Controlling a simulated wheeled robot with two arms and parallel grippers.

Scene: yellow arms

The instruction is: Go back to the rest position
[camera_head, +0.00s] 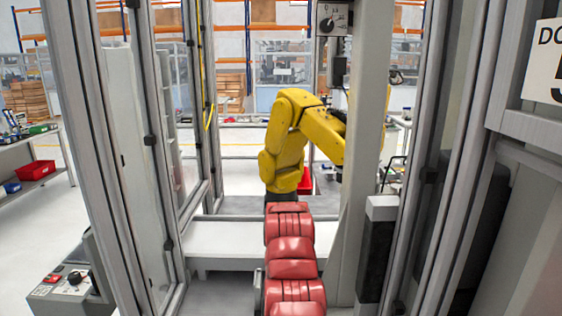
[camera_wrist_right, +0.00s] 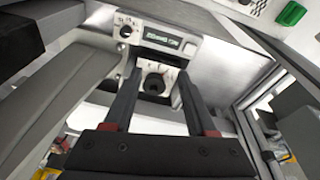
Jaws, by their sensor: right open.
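My right gripper (camera_wrist_right: 158,82) shows in the right wrist view. Its two dark fingers are spread apart, with nothing held between them. My left gripper is in neither view. In the head view the right gripper cannot be made out.
A yellow robot arm (camera_head: 286,140) stands ahead inside a framed cell. Grey frame posts (camera_head: 368,150) and clear panels (camera_head: 140,160) close in on both sides. A control box (camera_head: 68,287) is at lower left. A red bin (camera_head: 36,170) sits on the left bench.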

